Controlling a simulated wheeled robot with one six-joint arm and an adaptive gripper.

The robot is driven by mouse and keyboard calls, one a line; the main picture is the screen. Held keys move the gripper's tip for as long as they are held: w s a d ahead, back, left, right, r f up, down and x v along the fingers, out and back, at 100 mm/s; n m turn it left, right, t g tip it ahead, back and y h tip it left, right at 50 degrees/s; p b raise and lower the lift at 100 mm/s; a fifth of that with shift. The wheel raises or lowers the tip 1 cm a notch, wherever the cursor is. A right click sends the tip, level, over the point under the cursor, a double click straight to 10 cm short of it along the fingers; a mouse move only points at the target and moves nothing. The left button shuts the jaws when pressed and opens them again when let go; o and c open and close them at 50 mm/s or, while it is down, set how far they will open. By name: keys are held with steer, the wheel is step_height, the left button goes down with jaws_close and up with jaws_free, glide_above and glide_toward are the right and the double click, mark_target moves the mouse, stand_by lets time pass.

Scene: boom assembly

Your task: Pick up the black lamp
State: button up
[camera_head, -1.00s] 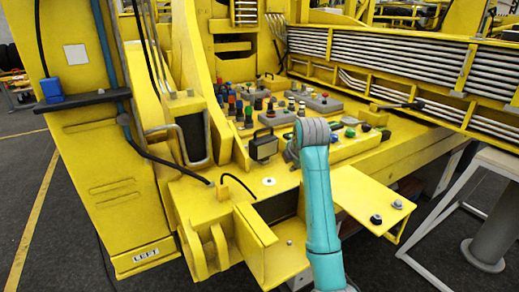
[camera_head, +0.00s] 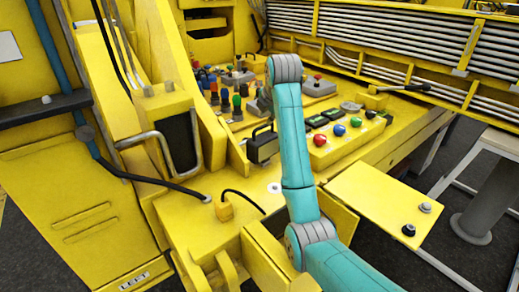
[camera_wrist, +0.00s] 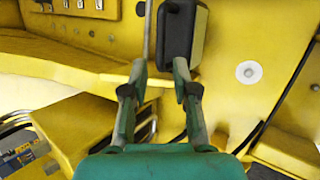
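The black lamp (camera_head: 263,146), a dark box with a handle on top, stands on the yellow deck just left of my arm in the head view. In the wrist view the lamp (camera_wrist: 182,35) is at the top, just beyond my fingertips. My gripper (camera_wrist: 159,66) is open and empty, its two fingers apart. The lamp lies ahead of the right finger and partly between the fingertip lines; I cannot tell the exact distance. In the head view my gripper is hidden behind my arm.
A panel of coloured buttons (camera_head: 341,136) lies right of my arm. Several coloured knobs (camera_head: 226,100) stand behind the lamp. A black cable with a yellow base (camera_head: 224,209) is in front. A yellow plate (camera_head: 375,200) with two knobs juts out at right.

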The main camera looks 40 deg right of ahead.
mark_target(264, 126)
steer(key=x, duration=0.9)
steer(key=shift+d+f, duration=0.1)
steer(key=shift+f, duration=0.1)
jaws_close()
steer(key=shift+r, duration=0.1)
